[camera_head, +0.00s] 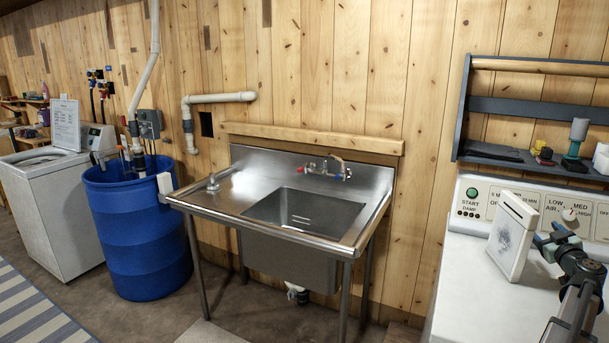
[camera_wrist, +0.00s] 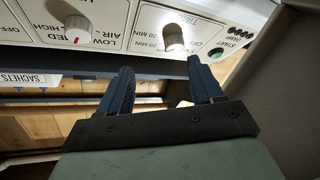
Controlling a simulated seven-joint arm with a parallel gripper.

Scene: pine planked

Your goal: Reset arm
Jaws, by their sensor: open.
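My gripper (camera_wrist: 160,66) is open in the wrist view, its two dark blue fingers well apart and nothing between them. It faces the dryer's control panel (camera_wrist: 100,22). A white box-like piece (camera_head: 513,238) with a grey patch stands tilted just left of my arm. I cannot tell whether they touch.
A dark shelf (camera_head: 520,108) with small items hangs above the dryer panel (camera_head: 540,208). A steel sink (camera_head: 225,197) stands in the middle. A blue barrel (camera_head: 135,235) and a white washer (camera_head: 45,215) stand at left. The air between sink and dryer is clear.

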